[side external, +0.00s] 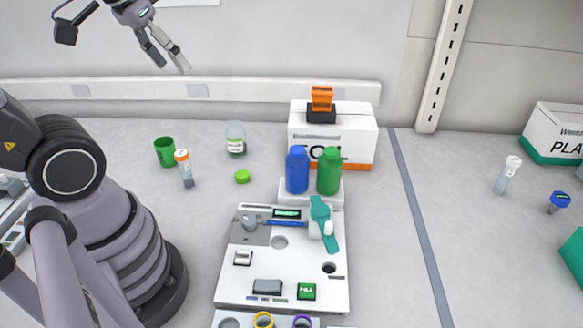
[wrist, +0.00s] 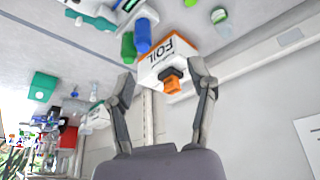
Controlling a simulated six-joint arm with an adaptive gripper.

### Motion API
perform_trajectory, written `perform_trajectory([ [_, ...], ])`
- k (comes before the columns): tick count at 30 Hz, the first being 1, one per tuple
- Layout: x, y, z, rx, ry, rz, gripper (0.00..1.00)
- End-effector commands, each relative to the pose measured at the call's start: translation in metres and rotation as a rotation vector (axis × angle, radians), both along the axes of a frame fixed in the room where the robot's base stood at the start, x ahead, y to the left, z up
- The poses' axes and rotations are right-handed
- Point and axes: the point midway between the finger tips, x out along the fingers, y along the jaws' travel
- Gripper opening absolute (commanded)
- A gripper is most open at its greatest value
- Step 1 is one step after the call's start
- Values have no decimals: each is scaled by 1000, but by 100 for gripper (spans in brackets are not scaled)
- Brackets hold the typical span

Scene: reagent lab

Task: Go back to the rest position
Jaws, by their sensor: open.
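My gripper (side external: 167,58) is at the upper left of the side external view, raised well above the bench near the back wall. Its two fingers are apart with nothing between them. In the wrist view my gripper (wrist: 163,92) also shows open, with its fingers spread. The white FOIL box (wrist: 163,57) appears beyond the fingertips there, well apart from them. The task names no object to handle.
A white device (side external: 255,262) stands on the bench with blue (side external: 297,172) and green (side external: 328,172) bottles behind it. The box (side external: 362,135) carries an orange item (side external: 322,98). A green cup (side external: 164,152), orange-capped tube (side external: 185,172), glass bottle (side external: 236,140) and green cap (side external: 242,177) stand left.

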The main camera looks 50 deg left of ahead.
Motion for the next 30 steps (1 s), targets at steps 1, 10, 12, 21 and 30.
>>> perform_trajectory([
  [1,-11,-9,7,19,-31,-76,56],
  [10,-35,-22,15,61,-74,-235,56],
  [12,-34,-22,15,61,-74,-233,56],
  [21,-34,-21,15,60,-74,-230,56],
  [30,-34,-21,15,60,-74,-230,56],
])
